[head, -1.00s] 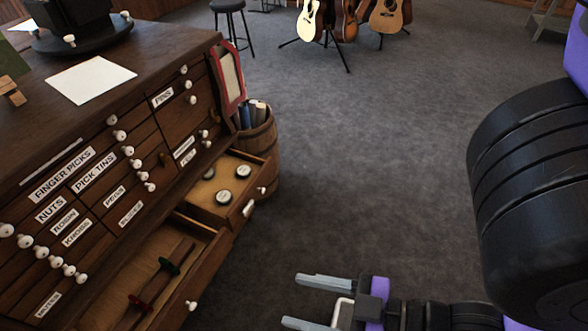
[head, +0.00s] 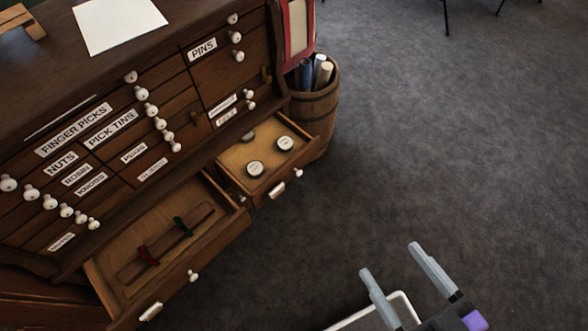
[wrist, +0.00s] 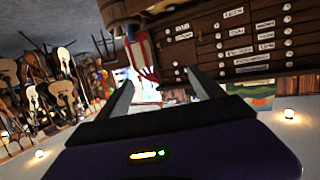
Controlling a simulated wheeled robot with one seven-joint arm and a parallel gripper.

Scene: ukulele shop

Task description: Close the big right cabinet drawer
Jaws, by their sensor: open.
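The wooden cabinet (head: 150,110) has several small labelled drawers with white knobs. Two big bottom drawers are pulled out. The big right drawer (head: 293,173) is open and holds small round tins (head: 255,169); its front has a white knob and a pale label. The big left drawer (head: 225,233) is also open and holds a dark bar with a red and a green piece. My gripper (head: 392,262) is open and empty, to the right of and below both drawers in the head view, touching neither. In the wrist view its fingers (wrist: 161,92) are apart, with the cabinet beyond, appearing rotated.
A wooden barrel (head: 318,108) with rolled items stands just behind the right drawer. A red-framed board (head: 298,30) is at the cabinet's end. A white paper (head: 118,24) lies on the cabinet top. The grey carpet (head: 450,150) to the right is clear.

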